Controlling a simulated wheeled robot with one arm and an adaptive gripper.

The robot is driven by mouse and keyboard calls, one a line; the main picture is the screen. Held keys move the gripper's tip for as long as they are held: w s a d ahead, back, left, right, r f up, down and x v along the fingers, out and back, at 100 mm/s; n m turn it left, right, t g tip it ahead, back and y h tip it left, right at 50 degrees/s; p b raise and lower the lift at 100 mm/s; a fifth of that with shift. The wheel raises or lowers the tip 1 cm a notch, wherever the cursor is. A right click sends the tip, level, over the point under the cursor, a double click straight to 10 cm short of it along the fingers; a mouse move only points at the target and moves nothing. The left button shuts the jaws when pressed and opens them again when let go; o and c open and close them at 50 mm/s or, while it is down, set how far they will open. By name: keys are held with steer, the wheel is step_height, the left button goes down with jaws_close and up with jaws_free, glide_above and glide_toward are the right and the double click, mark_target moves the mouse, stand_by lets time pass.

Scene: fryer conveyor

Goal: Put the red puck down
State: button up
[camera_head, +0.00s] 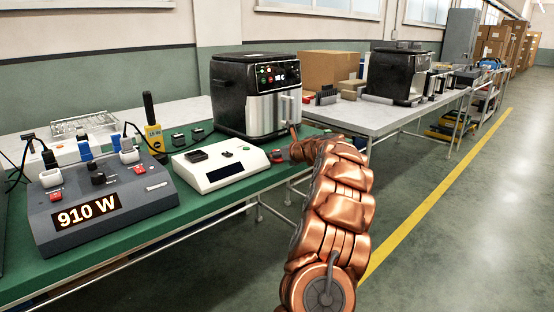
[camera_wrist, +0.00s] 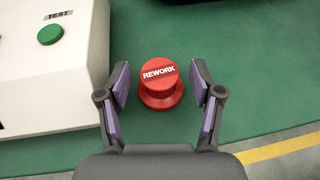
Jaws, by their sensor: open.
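The red puck (camera_wrist: 160,84), labelled REWORK, stands upright on the green mat (camera_wrist: 255,85) in the wrist view. My gripper (camera_wrist: 160,82) is open, with one finger on each side of the puck. A gap shows between each finger and the puck. In the head view, a small part of the red puck (camera_head: 276,157) shows beside the white tester box, next to my gripper (camera_head: 291,147). My arm hides part of the table edge there.
The white tester box (camera_head: 226,164) with a green TEST button (camera_wrist: 50,35) stands close left of the puck. A black and silver air fryer (camera_head: 252,95) stands behind. A grey power meter (camera_head: 100,200) reads 910 W. The table edge is near on the right.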

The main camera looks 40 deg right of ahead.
steer(key=shift+w+f, duration=0.2)
steer(key=shift+w, duration=0.2)
jaws_close()
stand_by(0.4)
steer(key=shift+r, duration=0.15)
